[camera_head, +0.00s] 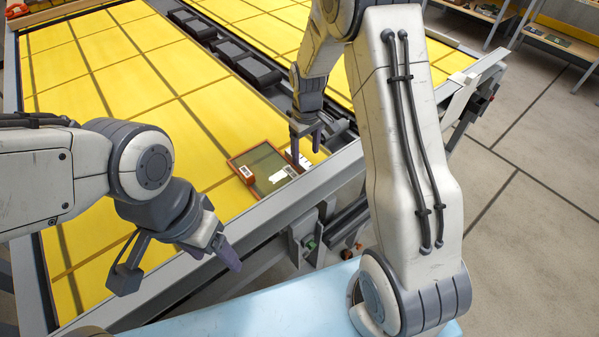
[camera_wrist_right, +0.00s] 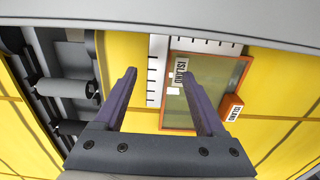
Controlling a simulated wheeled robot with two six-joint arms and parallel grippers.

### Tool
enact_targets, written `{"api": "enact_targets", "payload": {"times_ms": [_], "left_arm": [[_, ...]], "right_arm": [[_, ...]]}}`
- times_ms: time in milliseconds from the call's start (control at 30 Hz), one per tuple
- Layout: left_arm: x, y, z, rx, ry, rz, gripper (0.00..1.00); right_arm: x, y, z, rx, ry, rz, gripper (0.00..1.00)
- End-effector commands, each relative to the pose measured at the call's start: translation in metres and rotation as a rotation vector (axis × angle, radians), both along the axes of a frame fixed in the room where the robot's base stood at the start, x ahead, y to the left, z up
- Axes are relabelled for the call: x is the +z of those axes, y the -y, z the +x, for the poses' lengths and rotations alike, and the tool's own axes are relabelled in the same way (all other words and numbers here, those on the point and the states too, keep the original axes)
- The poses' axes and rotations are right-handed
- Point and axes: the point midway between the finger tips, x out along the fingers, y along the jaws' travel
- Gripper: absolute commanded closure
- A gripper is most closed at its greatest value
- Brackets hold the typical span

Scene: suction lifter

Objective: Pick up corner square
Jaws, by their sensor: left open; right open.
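The corner square (camera_wrist_right: 155,70) is a white L-shaped rule with black tick marks. In the right wrist view it lies on the yellow surface along two sides of an orange-framed panel. In the head view it is a small white patch (camera_head: 304,161), partly hidden by my right gripper (camera_head: 306,148). My right gripper points down over it, open and empty; in the right wrist view one leg of the square shows between the fingers (camera_wrist_right: 158,76). Whether they touch it, I cannot tell. My left gripper (camera_head: 178,268) is open and empty near the table's front edge.
The orange-framed greenish panel (camera_head: 236,159) has a small orange block (camera_head: 246,172) at its left side. A grey rail (camera_head: 335,170) runs along the table's front edge. Dark roller blocks (camera_head: 245,62) stand in a channel behind. The yellow surface (camera_head: 120,80) at left is clear.

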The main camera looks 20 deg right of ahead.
Motion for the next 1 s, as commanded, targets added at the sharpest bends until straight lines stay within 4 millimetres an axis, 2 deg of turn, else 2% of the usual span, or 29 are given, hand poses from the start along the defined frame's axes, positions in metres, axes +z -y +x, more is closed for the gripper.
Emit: {"api": "enact_targets", "payload": {"times_ms": [200, 333, 633, 667, 700, 833, 867, 1000], "left_arm": [[0.021, 0.000, 0.000, -0.003, 0.000, 0.000, 0.31], [0.025, 0.000, 0.000, -0.004, 0.000, 0.000, 0.31], [0.025, 0.000, 0.000, -0.005, 0.000, 0.000, 0.31], [0.025, 0.000, 0.000, -0.005, 0.000, 0.000, 0.31], [0.025, 0.000, 0.000, -0.005, 0.000, 0.000, 0.31], [0.025, 0.000, 0.000, -0.005, 0.000, 0.000, 0.31], [0.025, 0.000, 0.000, -0.005, 0.000, 0.000, 0.31], [0.025, 0.000, 0.000, -0.004, 0.000, 0.000, 0.31]], "right_arm": [[-0.024, 0.004, 0.001, -0.002, -0.007, 0.001, 0.28], [-0.042, 0.004, 0.001, -0.001, -0.004, 0.001, 0.28], [-0.049, 0.003, 0.002, 0.000, 0.000, 0.001, 0.28], [-0.049, 0.003, 0.002, 0.000, 0.000, 0.001, 0.31], [-0.049, 0.003, 0.002, 0.000, 0.000, 0.001, 0.47], [-0.048, 0.003, 0.002, 0.000, 0.000, 0.001, 0.96], [-0.048, 0.003, 0.002, 0.000, 0.000, 0.001, 1.00], [-0.048, 0.003, 0.002, 0.000, 0.001, 0.001, 1.00]]}}
